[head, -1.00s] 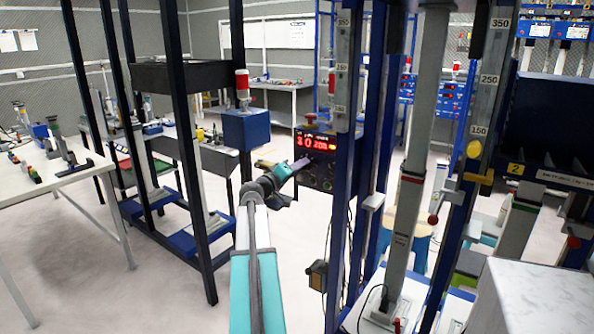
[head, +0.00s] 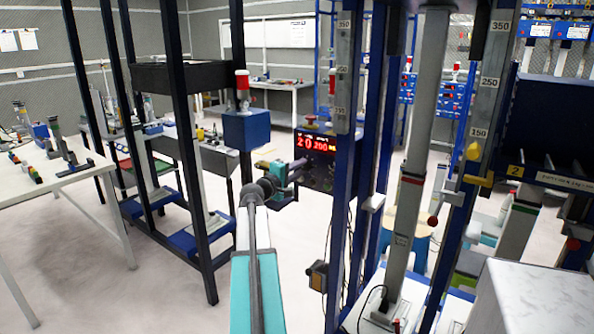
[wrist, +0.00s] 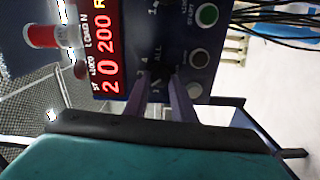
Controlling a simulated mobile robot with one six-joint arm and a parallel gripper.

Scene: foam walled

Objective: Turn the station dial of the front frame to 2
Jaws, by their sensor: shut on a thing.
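The control box (head: 319,178) hangs on the blue post of the front frame (head: 344,180). Its red display (head: 316,144) reads 2, 0, 200, and it also shows sideways in the wrist view (wrist: 106,45). The dark station dial (wrist: 160,74) is on the box face, with marks such as ALL and 4 around it. My gripper (wrist: 162,88) is shut on the dial, which its fingers mostly hide. In the head view my gripper (head: 303,164) reaches the left part of the box face; the dial is hidden there.
A green button (wrist: 207,15) and a dark button (wrist: 199,58) sit beside the dial. A red-topped lamp (head: 242,80) stands on a blue box (head: 246,130) left of the control box. Black cables hang near the box.

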